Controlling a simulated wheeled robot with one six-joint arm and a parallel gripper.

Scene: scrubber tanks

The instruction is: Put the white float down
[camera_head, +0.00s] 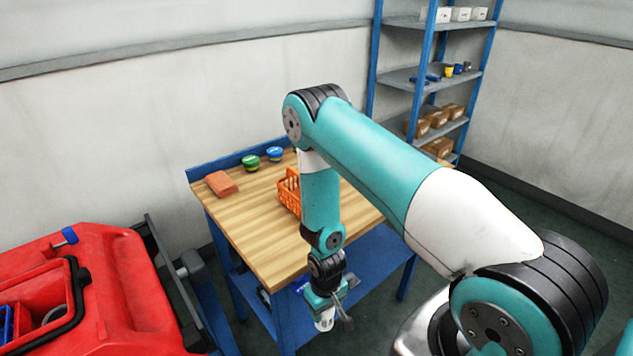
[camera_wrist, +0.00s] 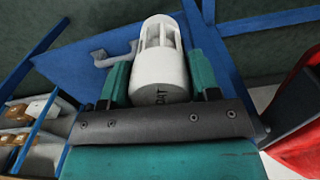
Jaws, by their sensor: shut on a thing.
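The white float (camera_wrist: 160,70) is a white cylinder with a slotted cage end and dark lettering near its base. My gripper (camera_wrist: 158,82) is shut on it, with one teal finger on each side in the wrist view. In the head view my gripper (camera_head: 325,308) hangs low in front of the workbench's near edge, and the float (camera_head: 324,323) shows as a small white piece below it. The float's lower part in the wrist view is partly hidden behind the dark gripper bar.
The wooden workbench (camera_head: 255,235) holds an orange basket (camera_head: 288,192), a reddish block (camera_head: 221,184) and green and blue round tins (camera_head: 275,153). Its front left top is clear. A red scrubber tank (camera_head: 110,290) stands at left. A blue shelf rack (camera_head: 425,77) stands behind.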

